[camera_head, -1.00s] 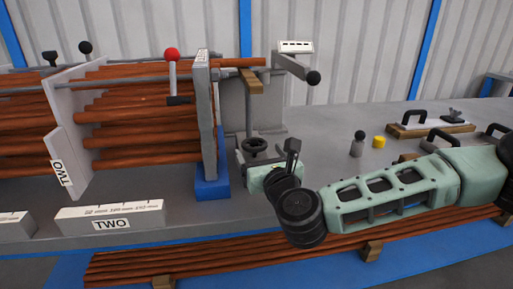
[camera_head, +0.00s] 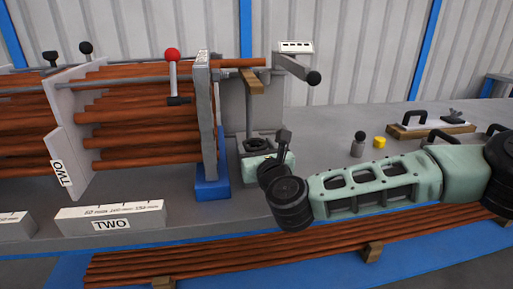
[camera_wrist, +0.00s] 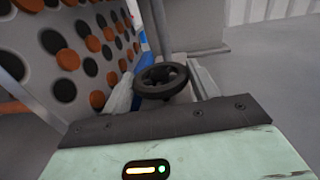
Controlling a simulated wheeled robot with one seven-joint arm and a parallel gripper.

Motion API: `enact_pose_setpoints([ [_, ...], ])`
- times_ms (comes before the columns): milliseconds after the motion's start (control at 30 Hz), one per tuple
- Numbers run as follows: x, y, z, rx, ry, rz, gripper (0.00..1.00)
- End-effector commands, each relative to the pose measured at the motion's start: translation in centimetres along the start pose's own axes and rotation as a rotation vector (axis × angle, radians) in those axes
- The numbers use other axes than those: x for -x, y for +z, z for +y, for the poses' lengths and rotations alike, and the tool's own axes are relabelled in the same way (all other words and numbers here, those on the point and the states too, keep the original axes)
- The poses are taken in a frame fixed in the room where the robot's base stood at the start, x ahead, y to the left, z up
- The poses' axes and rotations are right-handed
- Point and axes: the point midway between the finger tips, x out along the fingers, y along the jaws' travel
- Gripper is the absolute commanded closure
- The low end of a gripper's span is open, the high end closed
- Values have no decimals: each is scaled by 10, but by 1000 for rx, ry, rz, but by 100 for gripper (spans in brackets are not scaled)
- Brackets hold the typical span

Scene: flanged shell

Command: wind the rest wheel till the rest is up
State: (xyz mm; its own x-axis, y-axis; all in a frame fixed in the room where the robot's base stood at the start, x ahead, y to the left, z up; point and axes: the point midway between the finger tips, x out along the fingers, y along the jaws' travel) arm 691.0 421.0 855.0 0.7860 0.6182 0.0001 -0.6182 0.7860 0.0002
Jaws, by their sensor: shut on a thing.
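The rest wheel (camera_wrist: 160,80) is a small black handwheel, lying roughly level in the wrist view. My gripper (camera_wrist: 163,84) has its pale fingers on either side of the wheel and is shut on it. In the head view my gripper (camera_head: 264,153) is at the foot of the rest's post, and it and my wrist partly hide the wheel. The rest (camera_head: 250,82) is a wooden block on an upright post, just under a copper tube (camera_head: 238,63) sticking out of the tube sheet. I cannot tell whether block and tube touch.
The grey tube sheet (camera_head: 203,120) stands on a blue foot (camera_head: 211,188) left of my gripper. A bracket with a black knob (camera_head: 313,77) juts out above. A grey knobbed weight (camera_head: 358,146) and a yellow cap (camera_head: 380,142) stand on the bench to the right.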

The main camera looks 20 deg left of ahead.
Motion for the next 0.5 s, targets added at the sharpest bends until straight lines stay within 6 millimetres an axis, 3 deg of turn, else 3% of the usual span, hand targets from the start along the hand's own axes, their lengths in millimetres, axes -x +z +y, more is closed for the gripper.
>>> enact_pose_setpoints([
  [500,-1,-1,6,0,-382,-1,63],
])
